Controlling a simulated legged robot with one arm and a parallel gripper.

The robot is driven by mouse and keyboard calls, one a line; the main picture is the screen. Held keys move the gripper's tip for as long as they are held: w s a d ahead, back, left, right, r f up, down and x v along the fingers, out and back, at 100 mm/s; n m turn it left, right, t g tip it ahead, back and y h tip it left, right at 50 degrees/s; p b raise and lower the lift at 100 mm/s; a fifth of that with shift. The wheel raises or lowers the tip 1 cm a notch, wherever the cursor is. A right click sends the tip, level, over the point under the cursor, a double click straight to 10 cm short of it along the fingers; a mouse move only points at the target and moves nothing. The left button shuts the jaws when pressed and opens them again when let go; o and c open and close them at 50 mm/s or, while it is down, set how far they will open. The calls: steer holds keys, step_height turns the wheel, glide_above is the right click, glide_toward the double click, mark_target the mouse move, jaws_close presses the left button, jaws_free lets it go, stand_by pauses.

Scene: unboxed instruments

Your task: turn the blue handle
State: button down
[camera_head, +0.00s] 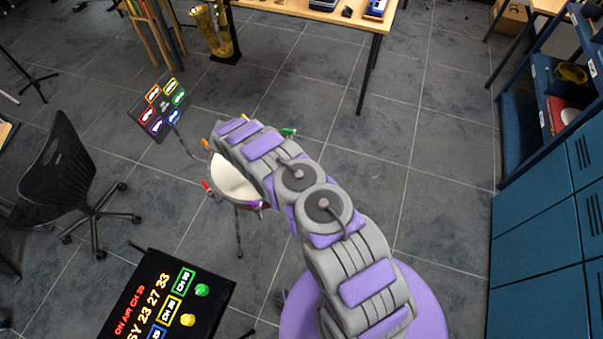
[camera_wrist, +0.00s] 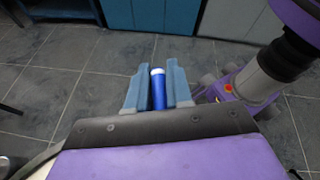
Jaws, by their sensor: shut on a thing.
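The blue handle (camera_wrist: 158,92) is a blue cylinder with a pale end, seen in the wrist view between the two blue-grey fingers of my gripper (camera_wrist: 157,70). The gripper is shut on it. In the head view, my arm hides the blue handle and the gripper. A round, white-topped stand (camera_head: 232,180) shows partly behind my arm. Around its rim are a red handle (camera_head: 206,186), an orange one (camera_head: 205,143), a green one (camera_head: 288,132) and a purple one (camera_head: 254,204).
A dark panel with coloured labels (camera_head: 163,105) stands behind the round stand. A black lit board (camera_head: 165,300) with coloured knobs is at the lower left. A black chair (camera_head: 70,180) is at the left, blue cabinets (camera_head: 540,225) at the right. Tiled floor is clear between.

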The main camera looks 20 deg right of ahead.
stand_by(0.4)
steer(key=c, duration=1.1)
jaws_free()
steer(key=shift+a, duration=0.1)
